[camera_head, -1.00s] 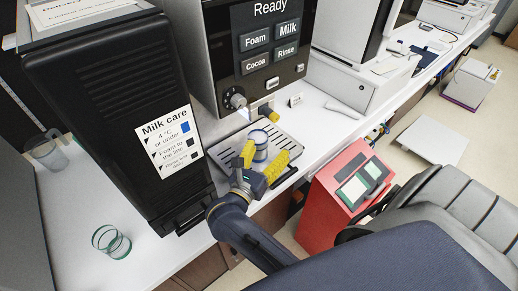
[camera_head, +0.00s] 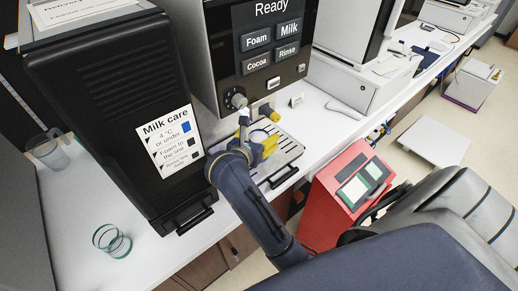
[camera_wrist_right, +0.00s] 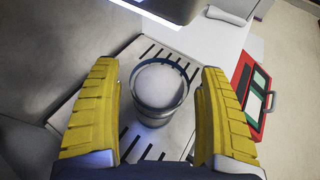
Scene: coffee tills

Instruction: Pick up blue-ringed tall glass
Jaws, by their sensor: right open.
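The blue-ringed tall glass (camera_wrist_right: 160,108) stands upright on the slotted drip tray (camera_head: 292,151) of the coffee machine. In the right wrist view I look down into its round mouth, with a dark bluish band at the rim. In the head view only a bit of the glass (camera_head: 259,136) shows behind my gripper. My right gripper (camera_head: 257,145) is open, with its yellow fingers on either side of the glass. In the right wrist view a gap shows between the glass and each finger. My left gripper is not in view.
The coffee machine (camera_head: 262,60) rises right behind the tray. A black milk unit (camera_head: 105,110) stands left of it. A red card terminal (camera_head: 330,205) is at the right.

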